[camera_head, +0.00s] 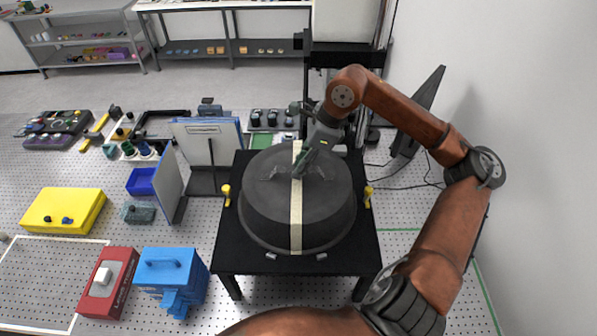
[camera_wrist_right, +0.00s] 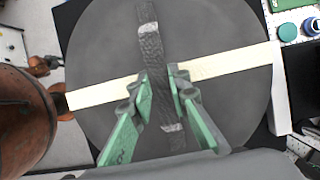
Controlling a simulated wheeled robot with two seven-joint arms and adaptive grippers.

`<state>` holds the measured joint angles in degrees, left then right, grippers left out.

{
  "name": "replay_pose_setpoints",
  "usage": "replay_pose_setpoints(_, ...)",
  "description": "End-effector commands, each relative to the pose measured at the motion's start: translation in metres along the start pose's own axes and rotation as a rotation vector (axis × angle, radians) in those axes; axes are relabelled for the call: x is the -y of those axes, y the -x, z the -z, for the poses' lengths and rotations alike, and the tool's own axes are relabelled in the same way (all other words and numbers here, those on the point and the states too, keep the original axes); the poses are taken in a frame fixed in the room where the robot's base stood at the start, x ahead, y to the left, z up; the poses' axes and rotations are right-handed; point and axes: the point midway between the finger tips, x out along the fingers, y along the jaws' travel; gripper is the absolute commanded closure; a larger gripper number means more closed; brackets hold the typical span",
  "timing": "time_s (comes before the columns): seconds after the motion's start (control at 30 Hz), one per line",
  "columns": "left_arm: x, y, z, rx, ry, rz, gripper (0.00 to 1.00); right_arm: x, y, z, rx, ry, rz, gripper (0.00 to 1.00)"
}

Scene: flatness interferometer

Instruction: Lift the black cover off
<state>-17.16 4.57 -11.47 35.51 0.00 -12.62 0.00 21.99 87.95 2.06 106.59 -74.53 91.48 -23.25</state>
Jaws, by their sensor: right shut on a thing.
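The black cover (camera_head: 262,205) is a round, dark, drum-like lid with a cream stripe across its top. It sits on a black square table (camera_head: 226,244) in the middle of the head view. A dark textured handle strap (camera_wrist_right: 152,48) runs across the top of the cover (camera_wrist_right: 218,110) in the right wrist view. My right gripper (camera_head: 300,170) is at the middle of the cover's top. Its green fingers (camera_wrist_right: 160,88) stand on both sides of the strap and are shut on it. Whether the cover touches the table all round is hard to tell. My left gripper is not in view.
Yellow knobs (camera_head: 227,193) stand on the table beside the cover. Left are upright panels (camera_head: 209,145), a blue bin (camera_head: 141,181), a yellow case (camera_head: 63,209), a red box (camera_head: 108,283) and a blue box (camera_head: 171,275). A monitor (camera_head: 424,105) stands right, near the wall.

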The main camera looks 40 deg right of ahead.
Motion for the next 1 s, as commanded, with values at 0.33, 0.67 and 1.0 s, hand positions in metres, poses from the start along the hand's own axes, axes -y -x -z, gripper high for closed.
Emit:
replay_pose_setpoints(0.33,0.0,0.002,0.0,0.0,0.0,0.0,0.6,0.001,0.031,-0.013,0.004,0.002,0.006,1.0)
replay_pose_setpoints(0.67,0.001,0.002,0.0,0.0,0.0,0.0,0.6,0.0,0.092,-0.039,0.007,0.002,0.006,1.0)
replay_pose_setpoints(1.0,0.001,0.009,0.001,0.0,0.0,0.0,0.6,0.0,0.147,-0.061,0.005,0.002,0.003,1.0)
